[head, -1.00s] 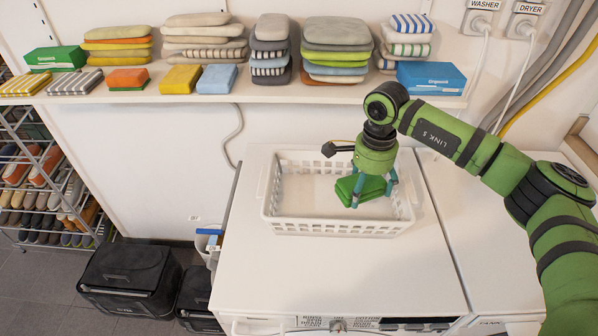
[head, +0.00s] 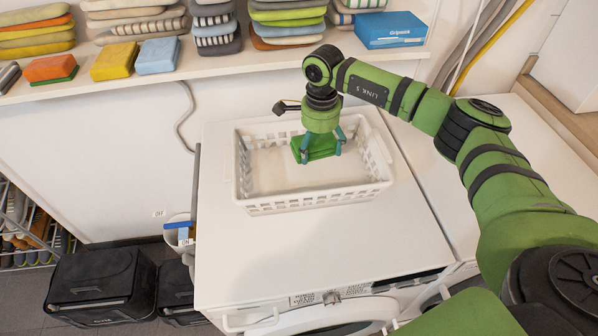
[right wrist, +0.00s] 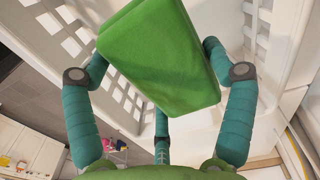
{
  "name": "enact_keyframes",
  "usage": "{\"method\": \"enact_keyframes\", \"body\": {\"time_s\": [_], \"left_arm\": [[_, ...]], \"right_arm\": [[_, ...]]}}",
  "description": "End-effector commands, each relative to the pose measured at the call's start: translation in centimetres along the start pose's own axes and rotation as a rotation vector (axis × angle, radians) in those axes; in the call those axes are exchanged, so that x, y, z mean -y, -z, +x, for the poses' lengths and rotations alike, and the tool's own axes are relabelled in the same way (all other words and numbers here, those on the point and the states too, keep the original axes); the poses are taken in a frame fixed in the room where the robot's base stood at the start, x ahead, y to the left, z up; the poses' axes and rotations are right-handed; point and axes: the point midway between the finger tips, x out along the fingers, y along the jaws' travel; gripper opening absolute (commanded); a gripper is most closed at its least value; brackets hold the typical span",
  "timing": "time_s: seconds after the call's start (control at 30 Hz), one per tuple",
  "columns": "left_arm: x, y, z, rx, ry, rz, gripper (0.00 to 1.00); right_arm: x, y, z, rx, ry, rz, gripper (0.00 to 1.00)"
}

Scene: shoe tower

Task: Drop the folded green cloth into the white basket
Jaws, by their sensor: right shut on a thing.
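The folded green cloth (head: 318,147) is held in my right gripper (head: 321,143), which is shut on it. In the right wrist view the green cloth (right wrist: 163,55) lies between the teal fingers (right wrist: 158,85). The white basket (head: 300,203) stands on top of the white washer. The cloth and fingertips are over the inside of the basket in the head view. I cannot tell whether the cloth touches the basket floor. The basket's slotted walls (right wrist: 62,35) show around the cloth in the right wrist view. My left gripper is not in view.
A shelf (head: 120,75) above holds stacks of folded cloths and a blue box (head: 391,30). Bare washer top (head: 320,245) lies in front of the basket. Black bins (head: 100,287) stand on the floor at left. Cables run up the wall at right.

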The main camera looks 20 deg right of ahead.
Motion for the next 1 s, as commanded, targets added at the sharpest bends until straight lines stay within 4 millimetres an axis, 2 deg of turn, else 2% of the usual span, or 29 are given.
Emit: {"method": "enact_keyframes", "body": {"time_s": [0.1, 0.33, 0.37, 0.4, 0.77, 0.87, 1.0], "left_arm": [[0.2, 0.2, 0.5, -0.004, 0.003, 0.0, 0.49], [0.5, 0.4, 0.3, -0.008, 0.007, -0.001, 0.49], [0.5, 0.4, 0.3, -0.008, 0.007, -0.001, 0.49], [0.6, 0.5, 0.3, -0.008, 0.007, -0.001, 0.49], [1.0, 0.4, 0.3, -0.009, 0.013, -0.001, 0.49], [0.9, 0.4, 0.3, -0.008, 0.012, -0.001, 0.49], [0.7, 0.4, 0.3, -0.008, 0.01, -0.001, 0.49]], "right_arm": [[0.0, 0.0, 0.7, 0.0, 0.0, 0.0, 0.58], [0.0, 0.0, 0.6, 0.0, 0.0, 0.0, 0.58], [0.0, 0.0, 0.6, 0.0, 0.0, 0.0, 0.96], [0.0, 0.0, 0.6, 0.0, 0.0, 0.0, 1.0], [0.0, 0.0, 0.5, 0.0, 0.001, 0.0, 1.0], [0.1, 0.0, -0.2, 0.001, 0.003, 0.0, 1.0], [0.1, 0.0, -2.5, 0.0, 0.006, 0.0, 1.0]]}}
